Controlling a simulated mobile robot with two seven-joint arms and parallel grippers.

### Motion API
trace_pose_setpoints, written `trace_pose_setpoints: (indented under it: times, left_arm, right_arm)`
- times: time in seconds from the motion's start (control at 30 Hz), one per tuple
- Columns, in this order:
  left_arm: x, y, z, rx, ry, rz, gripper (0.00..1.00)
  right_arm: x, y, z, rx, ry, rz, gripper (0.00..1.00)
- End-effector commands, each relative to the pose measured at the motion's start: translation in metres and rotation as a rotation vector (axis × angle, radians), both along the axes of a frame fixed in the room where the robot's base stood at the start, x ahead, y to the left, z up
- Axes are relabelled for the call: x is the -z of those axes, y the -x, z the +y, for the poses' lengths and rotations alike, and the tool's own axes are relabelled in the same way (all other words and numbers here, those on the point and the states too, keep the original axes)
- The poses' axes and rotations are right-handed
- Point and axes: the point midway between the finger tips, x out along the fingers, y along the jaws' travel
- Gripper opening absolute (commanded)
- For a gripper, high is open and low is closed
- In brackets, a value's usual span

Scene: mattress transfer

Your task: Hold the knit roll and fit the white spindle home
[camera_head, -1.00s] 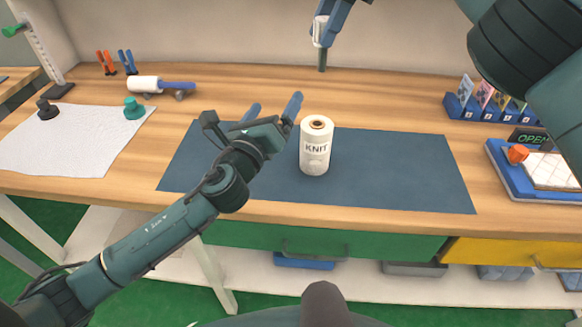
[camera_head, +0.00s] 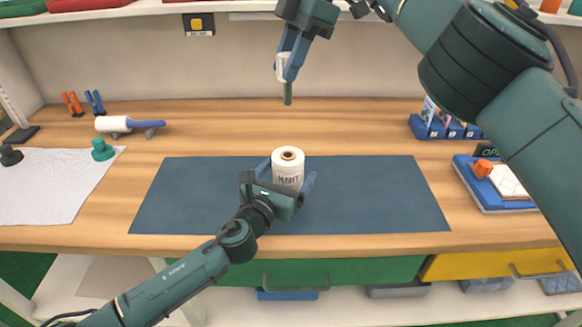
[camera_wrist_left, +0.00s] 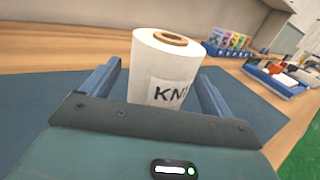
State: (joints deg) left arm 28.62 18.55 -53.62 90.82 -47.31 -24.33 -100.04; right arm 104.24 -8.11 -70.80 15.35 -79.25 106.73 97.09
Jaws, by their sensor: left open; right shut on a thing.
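The white knit roll (camera_head: 288,168) stands upright on the dark blue mat (camera_head: 400,195), with a brown ringed hole in its top. My left gripper (camera_head: 287,179) is open, with one finger on each side of the roll. The left wrist view shows the roll (camera_wrist_left: 164,65) between the two blue fingers, with gaps beside it. My right gripper (camera_head: 288,65) is shut on the white spindle (camera_head: 281,68), held upright in the air above and behind the roll. A dark green tip points down below the spindle. The roll's lower part is hidden by my left gripper.
A white cloth (camera_head: 50,190) with dark and green knobs lies at left. A blue-handled white roller (camera_head: 115,124) and clips (camera_head: 94,102) are behind it. A blue card rack (camera_head: 445,130) and a blue tray (camera_head: 480,197) stand at right. The mat is otherwise clear.

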Motion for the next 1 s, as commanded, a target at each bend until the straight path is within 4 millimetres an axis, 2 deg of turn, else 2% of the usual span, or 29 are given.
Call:
trace_pose_setpoints:
  times: [0.2,0.57,1.0]
  left_arm:
    - [-0.001,-0.021,-0.010,-0.001,0.000,-0.001,0.86]
    - [0.000,-0.025,-0.012,-0.001,0.000,-0.001,0.86]
    - [0.000,-0.025,-0.012,-0.001,0.001,0.000,0.51]
  right_arm:
    - [0.000,0.000,0.000,0.000,0.000,-0.001,0.03]
    - [0.000,0.000,0.000,-0.001,-0.001,-0.001,0.03]
    - [0.000,0.000,0.000,-0.001,-0.001,-0.001,0.03]
